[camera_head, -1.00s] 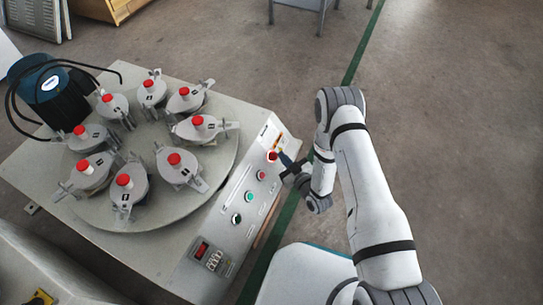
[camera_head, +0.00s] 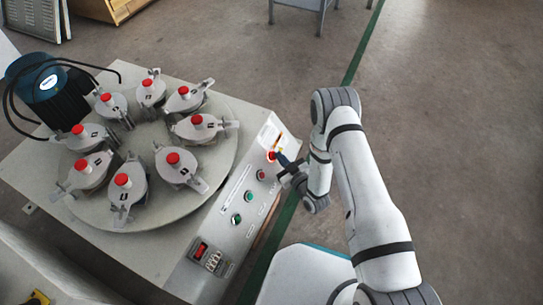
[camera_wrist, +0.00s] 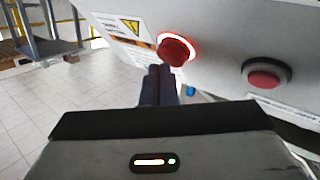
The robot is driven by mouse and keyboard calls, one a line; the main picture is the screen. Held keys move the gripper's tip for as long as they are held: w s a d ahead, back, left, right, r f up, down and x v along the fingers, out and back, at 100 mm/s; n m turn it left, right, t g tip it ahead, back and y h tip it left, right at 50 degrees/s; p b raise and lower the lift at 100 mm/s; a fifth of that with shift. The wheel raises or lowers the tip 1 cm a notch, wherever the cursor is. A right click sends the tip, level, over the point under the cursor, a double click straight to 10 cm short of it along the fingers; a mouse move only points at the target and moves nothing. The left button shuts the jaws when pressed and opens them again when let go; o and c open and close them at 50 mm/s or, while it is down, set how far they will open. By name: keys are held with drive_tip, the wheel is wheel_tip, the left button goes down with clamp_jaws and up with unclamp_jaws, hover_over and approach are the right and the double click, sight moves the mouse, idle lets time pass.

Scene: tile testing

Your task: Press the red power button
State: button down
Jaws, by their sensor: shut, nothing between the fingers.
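The red power button (camera_head: 271,156) is at the upper end of the machine's sloped control panel. In the wrist view the red button (camera_wrist: 177,49) sticks out of the panel with a bright lit ring around its base. My gripper (camera_head: 279,158) is shut and empty, its dark fingertips at the button's right side in the head view. In the wrist view my gripper's fingertips (camera_wrist: 160,72) are together just below and left of the button, close to it. I cannot tell whether they touch it.
The round turntable (camera_head: 205,160) carries several red-capped units. A blue motor (camera_head: 40,80) stands behind. Floor to the right is open.

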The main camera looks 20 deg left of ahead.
drive_tip(key=shift+a+f, duration=0.15)
idle(0.4)
drive_tip(key=shift+d+r+p, duration=0.35)
drive_tip(key=shift+d+r, duration=0.2)
drive_tip(key=shift+d, duration=0.15)
drive_tip(key=d+r+p, duration=0.3)
drive_tip(key=d+r, duration=0.1)
drive_tip(key=shift+s+d, duration=0.25)
drive_tip(key=shift+d, duration=0.05)
idle(0.5)
